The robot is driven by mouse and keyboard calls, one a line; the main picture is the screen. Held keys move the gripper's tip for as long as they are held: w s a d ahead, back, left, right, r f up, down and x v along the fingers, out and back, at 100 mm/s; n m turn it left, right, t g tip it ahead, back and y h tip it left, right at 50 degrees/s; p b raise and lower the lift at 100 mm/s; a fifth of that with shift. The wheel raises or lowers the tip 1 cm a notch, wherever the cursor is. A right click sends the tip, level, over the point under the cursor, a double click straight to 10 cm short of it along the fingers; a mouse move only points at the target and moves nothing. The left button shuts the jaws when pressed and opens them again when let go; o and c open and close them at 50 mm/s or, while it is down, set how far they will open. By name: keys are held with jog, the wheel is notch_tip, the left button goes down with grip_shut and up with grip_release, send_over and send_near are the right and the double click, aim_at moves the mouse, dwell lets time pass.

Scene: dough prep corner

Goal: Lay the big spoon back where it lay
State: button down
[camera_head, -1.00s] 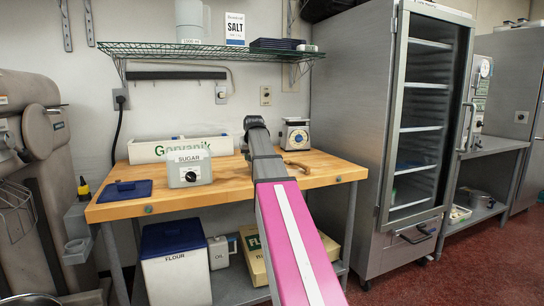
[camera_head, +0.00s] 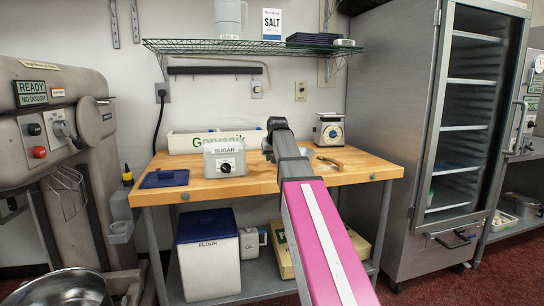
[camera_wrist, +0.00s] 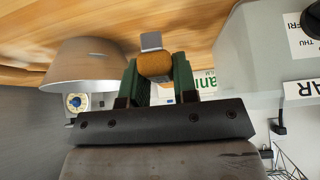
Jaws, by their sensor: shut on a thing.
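In the wrist view my gripper (camera_wrist: 156,82) has its two green fingers closed on a rounded brown handle (camera_wrist: 154,65) with a grey metal end (camera_wrist: 151,41). I take this to be the big spoon; the rest of it is hidden or out of view. In the head view my gripper's fingertips and the spoon are hidden behind my own arm. The arm reaches over the wooden table (camera_head: 365,166), between the sugar bin (camera_head: 224,164) and the dial scale (camera_head: 330,131). The gap between spoon and table top cannot be judged.
A curved brown object (camera_head: 329,162) lies on the table in front of the scale. A blue lid (camera_head: 164,178) lies at the left, and a white lettered box (camera_head: 182,141) stands behind. A wire shelf (camera_head: 250,47) hangs above. A mixer (camera_head: 62,150) stands left, a tall cabinet (camera_head: 400,120) right.

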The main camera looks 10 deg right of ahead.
aim_at(271, 177)
jog(key=shift+f, duration=3.7)
jog(key=c, duration=0.8)
grip_release()
